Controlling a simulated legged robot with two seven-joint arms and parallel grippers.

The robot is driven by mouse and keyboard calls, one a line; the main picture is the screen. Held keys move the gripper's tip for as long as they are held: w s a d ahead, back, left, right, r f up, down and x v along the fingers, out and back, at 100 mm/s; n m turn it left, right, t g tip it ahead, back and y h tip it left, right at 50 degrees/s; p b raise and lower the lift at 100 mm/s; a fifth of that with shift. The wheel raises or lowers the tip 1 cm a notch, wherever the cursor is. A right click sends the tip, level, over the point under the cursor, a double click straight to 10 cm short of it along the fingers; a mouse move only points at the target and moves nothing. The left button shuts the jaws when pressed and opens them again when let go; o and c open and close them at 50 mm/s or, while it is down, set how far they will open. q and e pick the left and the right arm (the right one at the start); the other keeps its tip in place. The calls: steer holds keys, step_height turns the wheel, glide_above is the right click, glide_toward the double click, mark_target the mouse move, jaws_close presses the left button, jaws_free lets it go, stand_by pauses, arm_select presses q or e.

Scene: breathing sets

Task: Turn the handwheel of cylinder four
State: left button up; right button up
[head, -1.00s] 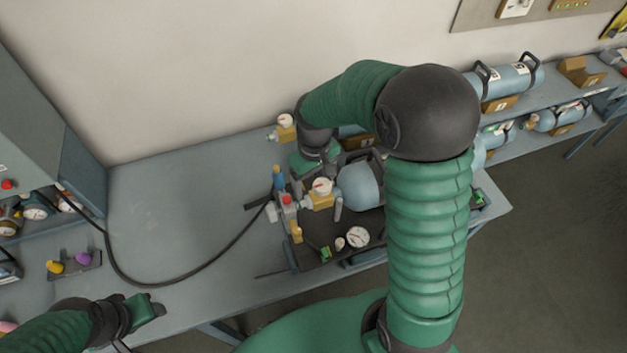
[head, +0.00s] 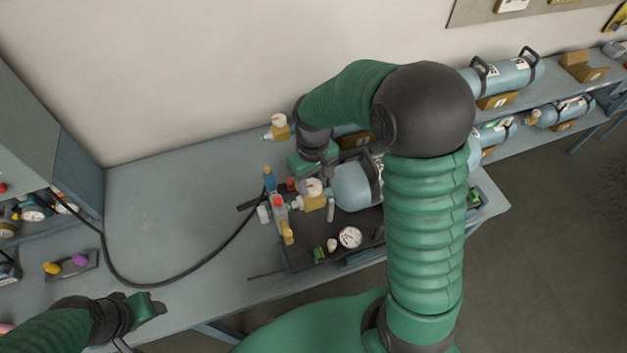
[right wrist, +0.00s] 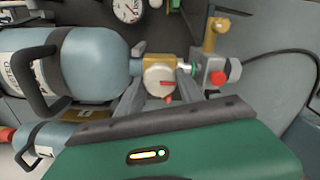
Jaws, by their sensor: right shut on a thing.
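A pale blue cylinder (head: 352,187) lies on its side on a dark stand (head: 310,241) on the bench; it also shows in the right wrist view (right wrist: 93,62). Its brass valve carries a white round handwheel (head: 313,187) with a red mark, seen face-on in the right wrist view (right wrist: 160,79). My right gripper (right wrist: 160,88) is shut on the handwheel, one finger on each side. No number four is readable on this cylinder. My left gripper (head: 146,304) is above the bench's front left, away from the cylinder; its jaw gap is unclear.
A manifold with a red cap (head: 277,202) and yellow lever (head: 287,233) adjoins the valve. A black hose (head: 180,283) curves left across the bench. A gauge (head: 350,237) lies in front of the cylinder. Another brass valve (head: 278,129) is behind. The bench's left middle is clear.

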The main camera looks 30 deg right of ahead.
steer(key=shift+w+r+n+p, duration=0.1)
steer(key=shift+r+n+p, duration=0.05)
steer(key=shift+n+p, duration=0.25)
steer(key=shift+d+n+p, duration=0.15)
steer(key=shift+n+p, duration=0.45)
steer(key=shift+n, duration=0.5)
steer(key=n+p, duration=0.2)
steer(key=n, duration=0.1)
steer(key=shift+r+n, duration=0.1)
steer(key=shift+n, duration=0.2)
steer(key=n+p, duration=0.2)
steer(key=n, duration=0.1)
steer(key=shift+n+p, duration=0.3)
steer(key=shift+n, duration=0.1)
steer(key=shift+n+p, duration=0.35)
steer(key=shift+n, duration=0.55)
